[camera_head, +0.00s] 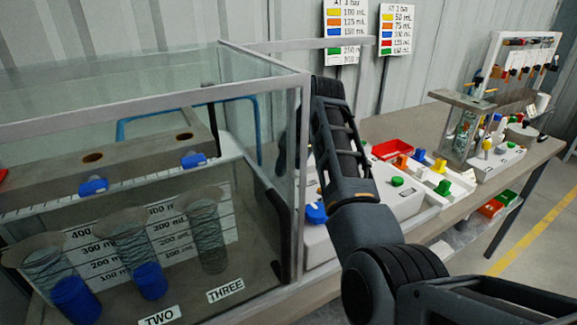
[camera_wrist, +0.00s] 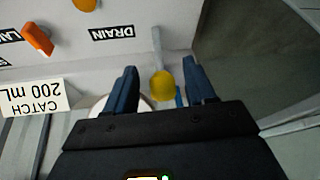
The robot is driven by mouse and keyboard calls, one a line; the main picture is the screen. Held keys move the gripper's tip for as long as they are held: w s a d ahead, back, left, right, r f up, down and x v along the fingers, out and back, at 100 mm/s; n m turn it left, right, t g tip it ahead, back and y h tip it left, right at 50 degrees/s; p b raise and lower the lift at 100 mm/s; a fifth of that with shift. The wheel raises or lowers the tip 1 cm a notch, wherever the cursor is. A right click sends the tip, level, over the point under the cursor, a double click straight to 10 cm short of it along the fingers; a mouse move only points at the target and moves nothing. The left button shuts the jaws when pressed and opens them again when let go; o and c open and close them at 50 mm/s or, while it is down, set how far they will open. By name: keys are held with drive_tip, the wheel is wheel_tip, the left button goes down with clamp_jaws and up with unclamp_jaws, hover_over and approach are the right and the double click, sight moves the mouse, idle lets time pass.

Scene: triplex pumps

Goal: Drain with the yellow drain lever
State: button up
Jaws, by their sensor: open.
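The yellow drain lever (camera_wrist: 162,86) shows in the wrist view as a rounded yellow knob on a thin grey rod, beside the black DRAIN label (camera_wrist: 112,33). My gripper (camera_wrist: 160,78) is open, with one blue finger on each side of the yellow knob. I see a gap between each finger and the knob; whether they are level in depth I cannot tell. In the head view my arm hides the gripper and this lever.
An orange lever (camera_wrist: 38,38) and a CATCH 200 mL sign (camera_wrist: 33,97) lie left in the wrist view. A glass-walled tank (camera_head: 150,110) with cylinders stands left in the head view. White pump units with coloured knobs and a red tray (camera_head: 393,149) stand right.

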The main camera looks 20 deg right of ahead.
drive_tip(key=shift+x, duration=0.95)
clamp_jaws()
